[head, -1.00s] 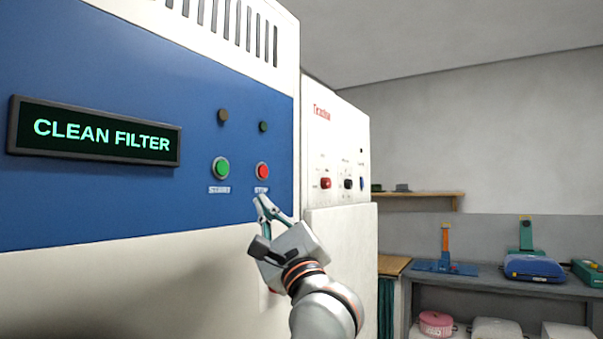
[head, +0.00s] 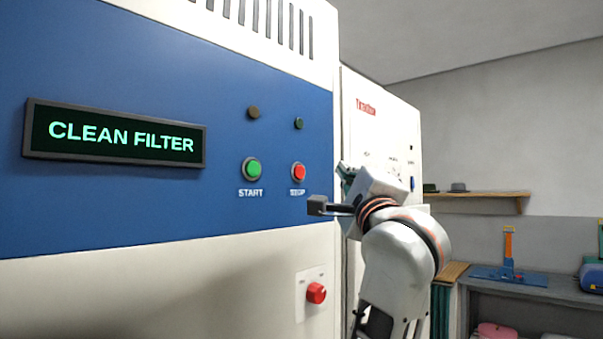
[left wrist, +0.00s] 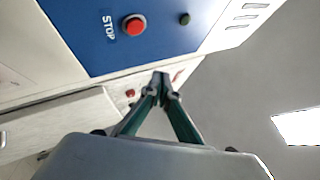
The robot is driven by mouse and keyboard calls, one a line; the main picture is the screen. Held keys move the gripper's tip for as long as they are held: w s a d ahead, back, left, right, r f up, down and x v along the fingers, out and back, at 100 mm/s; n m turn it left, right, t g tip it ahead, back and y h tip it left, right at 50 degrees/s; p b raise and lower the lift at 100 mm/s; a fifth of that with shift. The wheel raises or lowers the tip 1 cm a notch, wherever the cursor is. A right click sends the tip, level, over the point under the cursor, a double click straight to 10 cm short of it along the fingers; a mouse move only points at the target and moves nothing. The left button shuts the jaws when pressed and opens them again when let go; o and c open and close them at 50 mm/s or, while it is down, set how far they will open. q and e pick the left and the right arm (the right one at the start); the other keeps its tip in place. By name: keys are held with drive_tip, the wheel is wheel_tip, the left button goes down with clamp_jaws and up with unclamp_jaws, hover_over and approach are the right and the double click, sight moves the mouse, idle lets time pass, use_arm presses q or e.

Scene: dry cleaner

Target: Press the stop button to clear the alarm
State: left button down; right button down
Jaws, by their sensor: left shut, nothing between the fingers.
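The red stop button (head: 299,172) sits on the blue panel (head: 120,215), right of the green start button (head: 253,168). It also shows in the left wrist view (left wrist: 134,25), beside its STOP label. The display (head: 120,136) reads CLEAN FILTER in green letters. My left gripper (head: 345,177) is to the right of the stop button and apart from it. In the left wrist view the fingertips (left wrist: 161,77) are together, with nothing between them, and the button lies above and left of them. My right gripper is not in view.
Two dark round lamps (head: 253,112) are above the buttons. A red knob (head: 316,293) stands out low on the white front. A second white machine (head: 375,110) is behind my gripper. A shelf (head: 480,196) and bench (head: 520,287) are at the right.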

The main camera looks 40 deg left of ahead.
use_arm(q)
drive_tip(key=shift+w+a, duration=0.15)
drive_tip(key=shift+a, duration=1.9)
drive_tip(key=shift+w+a, duration=0.15)
drive_tip(key=shift+a, duration=1.9)
drive_tip(key=shift+a, duration=0.15)
drive_tip(key=shift+a, duration=0.25)
drive_tip(key=shift+w+a, duration=0.1)
drive_tip(key=shift+a, duration=0.3)
drive_tip(key=shift+d, duration=0.8)
drive_tip(key=d, duration=0.5)
drive_tip(key=shift+s+b, duration=0.3)
